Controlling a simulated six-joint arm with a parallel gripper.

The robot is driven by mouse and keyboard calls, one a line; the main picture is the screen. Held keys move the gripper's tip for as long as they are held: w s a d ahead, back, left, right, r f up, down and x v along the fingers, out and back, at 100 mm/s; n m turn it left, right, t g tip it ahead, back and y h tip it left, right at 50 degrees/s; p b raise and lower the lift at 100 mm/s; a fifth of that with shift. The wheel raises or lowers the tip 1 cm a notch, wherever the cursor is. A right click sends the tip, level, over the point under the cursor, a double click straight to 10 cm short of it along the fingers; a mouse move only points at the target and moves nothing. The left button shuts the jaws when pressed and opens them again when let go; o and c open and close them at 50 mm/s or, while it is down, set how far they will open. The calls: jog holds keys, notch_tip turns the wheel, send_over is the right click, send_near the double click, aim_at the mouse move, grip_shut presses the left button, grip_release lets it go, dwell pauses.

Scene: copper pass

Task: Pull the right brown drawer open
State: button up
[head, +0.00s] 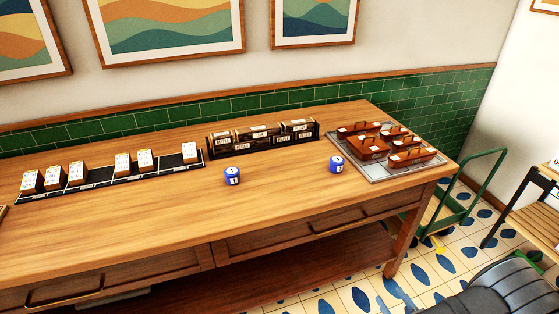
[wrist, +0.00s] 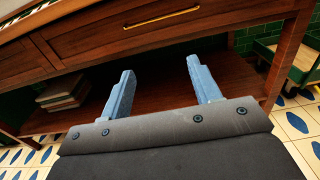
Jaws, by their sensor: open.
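The right brown drawer (head: 238,247) is in the front of the wooden table and looks shut, its face flush. It has a long bar handle (head: 312,226). In the wrist view the drawer face (wrist: 95,38) fills the upper part, and its brass handle (wrist: 162,17) lies near the top edge. My gripper (wrist: 160,66) is open and empty, its two blue fingers pointing at the table front. In the wrist picture the fingertips appear below the handle, over the dark space under the drawer, and apart from the handle. The distance to it is hard to tell.
A left drawer (head: 110,285) sits beside it. Under the table is a shelf (wrist: 150,110) with several books (wrist: 78,92). A table leg (wrist: 290,55) stands at the right. A green cart (head: 470,200) is beyond it. Blue jars (head: 232,177) and trays stand on the tabletop.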

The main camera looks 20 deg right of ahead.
jog(key=shift+w, duration=0.15)
jog(key=c, duration=0.3)
jog(key=shift+w+r+n, duration=0.15)
jog(key=shift+w+n, duration=0.15)
jog(key=shift+n, duration=0.2)
jog(key=c, duration=0.4)
jog(key=w+n, duration=0.2)
jog(key=w+r+n, duration=0.1)
jog(key=n, duration=0.1)
jog(key=w+a+n+g, duration=0.1)
jog(key=w+n, duration=0.1)
jog(key=n, duration=0.1)
jog(key=shift+w+r, duration=0.3)
jog(key=shift+c, duration=0.5)
jog(key=n+g, duration=0.1)
jog(key=n, duration=0.9)
send_near(333, 229)
jog(key=w, duration=0.3)
jog(key=w+f, duration=0.1)
jog(key=w, duration=0.2)
jog(key=w+f, duration=0.1)
jog(key=w, duration=0.3)
jog(key=shift+d+f, duration=0.15)
jog(key=shift+d, duration=0.05)
grip_shut()
